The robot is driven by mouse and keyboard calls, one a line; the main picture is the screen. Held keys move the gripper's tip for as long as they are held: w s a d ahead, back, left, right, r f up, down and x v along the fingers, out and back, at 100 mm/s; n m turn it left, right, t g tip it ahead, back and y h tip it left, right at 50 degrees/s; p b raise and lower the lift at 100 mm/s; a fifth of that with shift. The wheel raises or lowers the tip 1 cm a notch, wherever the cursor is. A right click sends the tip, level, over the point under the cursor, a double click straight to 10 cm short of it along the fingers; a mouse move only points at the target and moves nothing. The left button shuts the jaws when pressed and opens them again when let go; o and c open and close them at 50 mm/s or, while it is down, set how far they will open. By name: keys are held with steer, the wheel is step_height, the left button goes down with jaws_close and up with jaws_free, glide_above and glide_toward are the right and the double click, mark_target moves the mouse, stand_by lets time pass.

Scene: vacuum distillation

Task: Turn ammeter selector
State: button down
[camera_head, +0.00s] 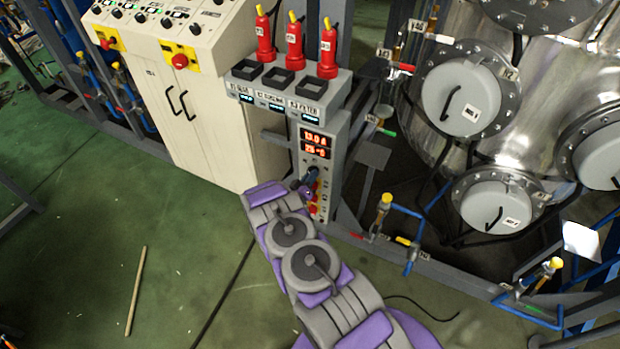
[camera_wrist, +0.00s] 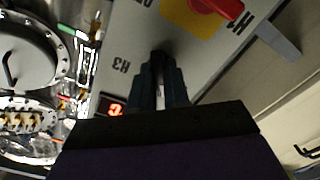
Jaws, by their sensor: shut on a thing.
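The ammeter panel (camera_head: 318,131) is a narrow grey upright box with two lit red displays (camera_head: 316,145). The selector (camera_head: 312,172) is a small dark knob below the displays. My gripper (camera_head: 308,186) is at the panel front, shut on the selector. In the wrist view my gripper's dark fingers (camera_wrist: 162,82) reach to the panel face and close around the dark knob (camera_wrist: 160,56), which they mostly hide. Its exact pointing direction cannot be told. Part of a red display (camera_wrist: 114,109) shows beside the fingers, with an "H3" label near.
A red switch on a yellow plate (camera_wrist: 188,14) sits close to the fingers on the same panel. Red plugs (camera_head: 293,45) stand above the grey holder box (camera_head: 290,92). A cream control cabinet (camera_head: 205,115) is left; a steel vessel (camera_head: 463,85) and blue pipes are right.

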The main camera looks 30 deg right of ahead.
steer(key=shift+w+a+n, duration=0.15)
steer(key=shift+n, duration=1.05)
steer(key=c, duration=1.1)
jaws_free()
steer(key=p+v, duration=0.2)
steer(key=v, duration=1.5)
steer(key=shift+a+f, duration=0.1)
steer(key=shift+f, duration=0.05)
